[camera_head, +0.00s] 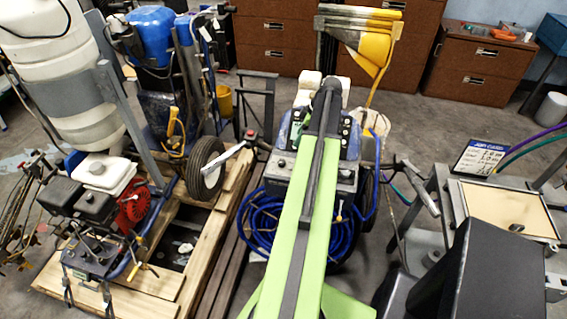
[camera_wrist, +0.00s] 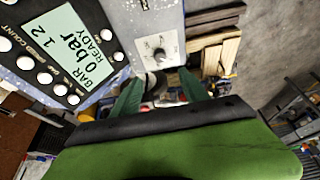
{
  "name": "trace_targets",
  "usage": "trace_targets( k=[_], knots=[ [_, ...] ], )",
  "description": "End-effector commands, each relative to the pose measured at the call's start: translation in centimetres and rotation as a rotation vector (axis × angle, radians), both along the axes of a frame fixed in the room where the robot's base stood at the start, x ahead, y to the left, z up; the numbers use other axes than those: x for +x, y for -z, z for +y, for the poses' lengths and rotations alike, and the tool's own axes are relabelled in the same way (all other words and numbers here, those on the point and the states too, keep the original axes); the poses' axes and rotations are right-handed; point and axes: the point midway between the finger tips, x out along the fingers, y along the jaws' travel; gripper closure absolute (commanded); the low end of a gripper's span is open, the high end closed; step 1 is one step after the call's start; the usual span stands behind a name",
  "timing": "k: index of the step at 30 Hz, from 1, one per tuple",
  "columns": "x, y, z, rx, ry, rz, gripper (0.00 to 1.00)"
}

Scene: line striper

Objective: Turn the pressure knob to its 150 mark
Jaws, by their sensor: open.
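In the wrist view a small knob (camera_wrist: 159,54) sits on a white marked plate (camera_wrist: 148,44) on the grey panel (camera_wrist: 165,18) of the line striper. The plate's numbers are too small to read, so I cannot tell the knob's setting. My gripper (camera_wrist: 161,77) has its two green fingers apart, just below the knob in the picture, with nothing visibly held. A display (camera_wrist: 68,50) left of the knob reads 0 bar and READY. In the head view the line striper's panel (camera_head: 346,174) is partly hidden by my green arm, which also hides my gripper.
Blue hose (camera_head: 262,222) is coiled on the striper. A second machine with a white tank (camera_head: 75,75) stands on a wooden pallet (camera_head: 222,205) at left. A workbench (camera_head: 505,208) stands at right. Brown cabinets (camera_head: 475,68) line the back. Grey floor shows between them.

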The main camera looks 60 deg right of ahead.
Motion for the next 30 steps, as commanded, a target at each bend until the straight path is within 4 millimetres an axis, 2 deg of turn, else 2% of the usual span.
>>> trace_targets(
  k=[1,19,24,30],
  knots=[
    [0.3,1.4,0.1,0.0,-0.001,0.0,0.48],
    [5.0,13.7,1.6,0.0,0.0,0.001,0.48],
    [5.7,15.2,1.8,0.0,0.002,0.001,0.48],
    [5.9,14.9,1.8,0.001,0.003,0.001,0.48]
  ],
)
